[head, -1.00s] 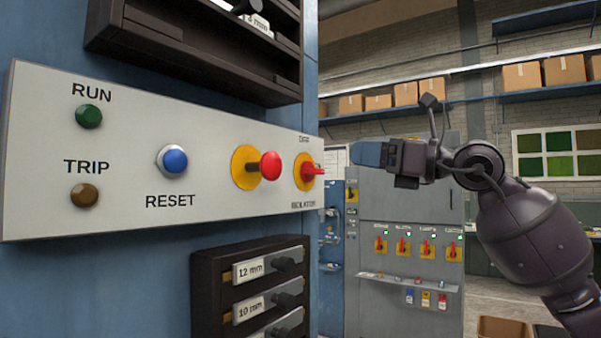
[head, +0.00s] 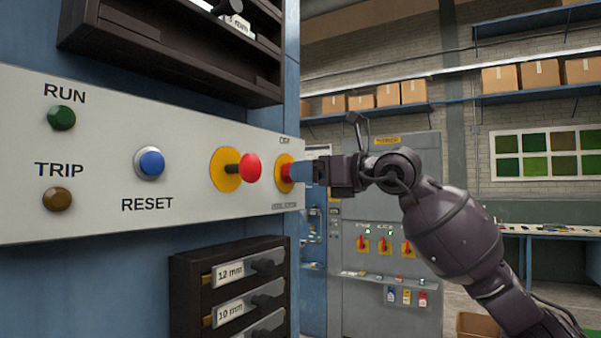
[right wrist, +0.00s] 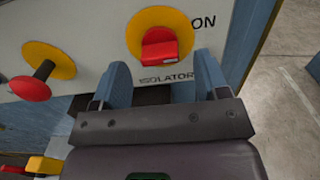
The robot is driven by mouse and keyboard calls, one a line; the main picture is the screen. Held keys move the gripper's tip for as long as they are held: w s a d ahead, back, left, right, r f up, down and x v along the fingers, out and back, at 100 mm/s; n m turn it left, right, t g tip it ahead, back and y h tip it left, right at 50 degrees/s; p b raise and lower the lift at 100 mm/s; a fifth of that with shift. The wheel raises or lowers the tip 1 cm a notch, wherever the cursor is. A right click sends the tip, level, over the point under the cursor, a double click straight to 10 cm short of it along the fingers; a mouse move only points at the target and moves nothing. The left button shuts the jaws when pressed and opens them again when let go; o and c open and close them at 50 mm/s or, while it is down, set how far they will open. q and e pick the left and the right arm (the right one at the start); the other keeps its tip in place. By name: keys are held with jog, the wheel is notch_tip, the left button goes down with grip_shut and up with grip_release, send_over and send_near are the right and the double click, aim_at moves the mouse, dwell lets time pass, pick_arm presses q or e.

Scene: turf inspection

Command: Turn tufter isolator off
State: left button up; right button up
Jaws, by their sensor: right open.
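The isolator (head: 285,172) is a red rotary handle on a round yellow plate at the right end of the pale control panel (head: 100,215). In the head view my right gripper (head: 308,172) is right up by it and hides part of it. In the right wrist view the isolator's red handle (right wrist: 160,48) lies just beyond the fingertips, roughly midway between them. An "ON" label is right of the handle and "ISOLATOR" below it. My right gripper (right wrist: 162,82) is open, with nothing between its blue fingers. My left gripper is not in view.
A red mushroom button (head: 250,167) sticks out just left of the isolator, also in the right wrist view (right wrist: 30,88). A blue RESET button (head: 152,162) is further left. Dark racks stand out above and below the panel. A grey cabinet (head: 375,290) with red handles stands behind.

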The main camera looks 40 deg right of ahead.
jog(key=shift+x, duration=1.3)
jog(key=c, duration=0.9)
